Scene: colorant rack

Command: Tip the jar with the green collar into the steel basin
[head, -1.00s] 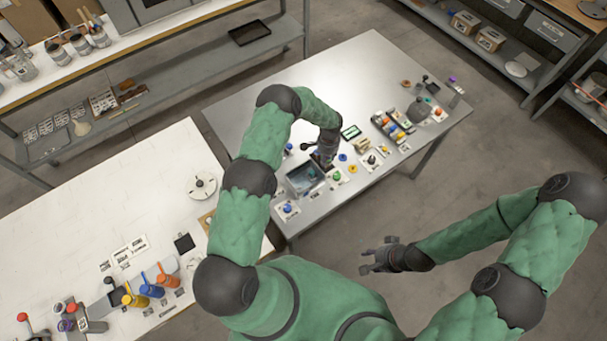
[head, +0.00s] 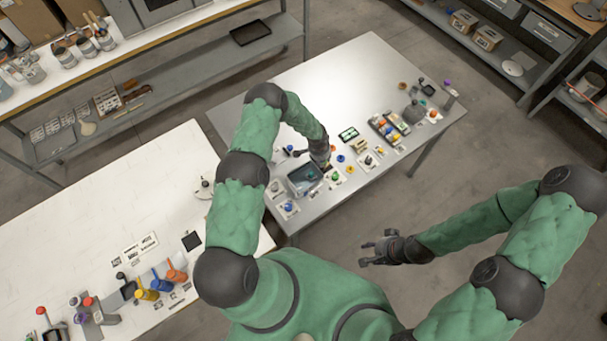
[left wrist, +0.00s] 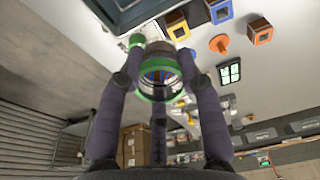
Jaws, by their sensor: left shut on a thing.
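The steel basin (head: 308,189) stands on the near left part of the grey table, with a dark bluish inside. My left gripper (head: 321,160) is over the table, right at the basin's upper right edge in the head view. In the left wrist view its fingers (left wrist: 160,80) are shut around a clear jar with a green collar (left wrist: 143,92). The jar's round end faces the camera, and coloured bits show through it. The jar is mostly hidden in the head view; its exact tilt I cannot tell. My right gripper (head: 371,250) is open and empty, away from the table.
Small coloured pots and cards lie close around the basin. A rack of colour bottles (head: 388,128) and a dark grey jar (head: 414,112) stand further right. A white table (head: 90,220) with coloured bottles is at left. The far middle of the grey table is clear.

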